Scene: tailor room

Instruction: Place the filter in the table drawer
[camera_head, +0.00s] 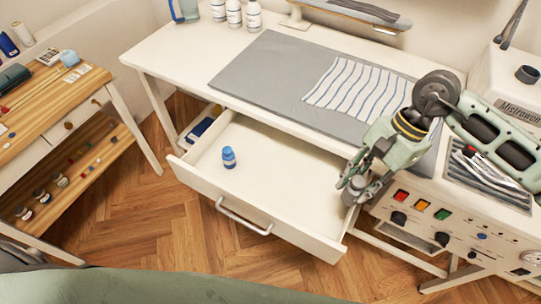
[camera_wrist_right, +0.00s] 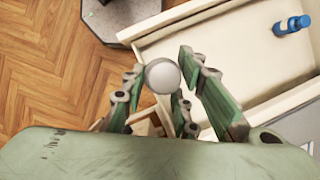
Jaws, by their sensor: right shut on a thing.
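The table drawer (camera_head: 275,185) is pulled open from the white table (camera_head: 165,55), with its handle facing the front. My right gripper (camera_head: 354,190) is at the drawer's right edge, pointing down. It is shut on a round, light grey thing, probably the filter (camera_wrist_right: 163,76), seen end-on between the fingers in the right wrist view. In the head view the fingers mostly hide it. The drawer also shows in the wrist view (camera_wrist_right: 225,45), to the right of the held thing. My left gripper is not in view.
A steam station (camera_head: 450,225) with knobs and buttons stands close right of the drawer. A grey mat (camera_head: 250,75) with striped cloth (camera_head: 355,90) lies on the tabletop.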

